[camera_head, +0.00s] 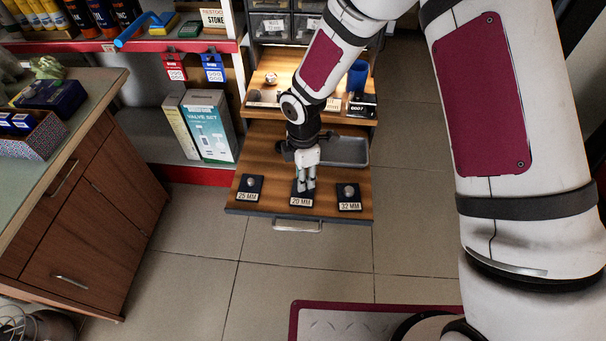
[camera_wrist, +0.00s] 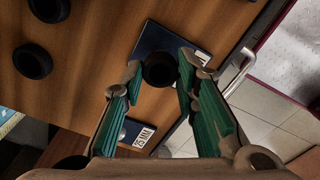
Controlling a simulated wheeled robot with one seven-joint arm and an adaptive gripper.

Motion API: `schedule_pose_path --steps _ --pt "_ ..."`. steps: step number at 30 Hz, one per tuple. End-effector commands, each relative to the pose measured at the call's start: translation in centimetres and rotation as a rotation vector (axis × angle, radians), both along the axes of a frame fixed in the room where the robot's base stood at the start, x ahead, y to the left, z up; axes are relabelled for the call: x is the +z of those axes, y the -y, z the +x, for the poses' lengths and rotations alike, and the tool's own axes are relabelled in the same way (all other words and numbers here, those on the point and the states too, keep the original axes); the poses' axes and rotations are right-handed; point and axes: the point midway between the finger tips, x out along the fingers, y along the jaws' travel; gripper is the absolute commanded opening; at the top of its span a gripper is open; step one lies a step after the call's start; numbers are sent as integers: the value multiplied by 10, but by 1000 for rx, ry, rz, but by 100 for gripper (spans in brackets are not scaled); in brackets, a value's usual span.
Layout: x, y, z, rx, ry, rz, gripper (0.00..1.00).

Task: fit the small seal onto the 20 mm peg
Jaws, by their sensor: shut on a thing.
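In the head view, my gripper (camera_head: 306,184) points down at the base labelled 20 MM (camera_head: 301,201), the middle one of three on the wooden pull-out board. In the wrist view, my gripper (camera_wrist: 159,72) is shut on a small black ring-shaped seal (camera_wrist: 160,75) between its fingertips. The seal overlaps the dark 20 mm base (camera_wrist: 152,40). The 20 mm peg is hidden by the seal and fingers, so I cannot tell whether the seal is around it or above it. Two other black seals, one nearer (camera_wrist: 32,62) and one at the edge (camera_wrist: 48,8), lie on the wood.
A grey tray (camera_head: 350,152) lies behind. A blue cup (camera_head: 358,76) is on the shelf above. The board's front edge has a handle (camera_head: 297,226).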

Motion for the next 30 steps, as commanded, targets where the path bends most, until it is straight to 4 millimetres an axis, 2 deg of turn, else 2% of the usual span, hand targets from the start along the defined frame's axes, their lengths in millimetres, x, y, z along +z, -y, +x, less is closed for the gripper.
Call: schedule_pose_path --steps 14,30 --pt "0 0 0 0 0 0 17" --pt "14 1 0 -1 -1 0 17"
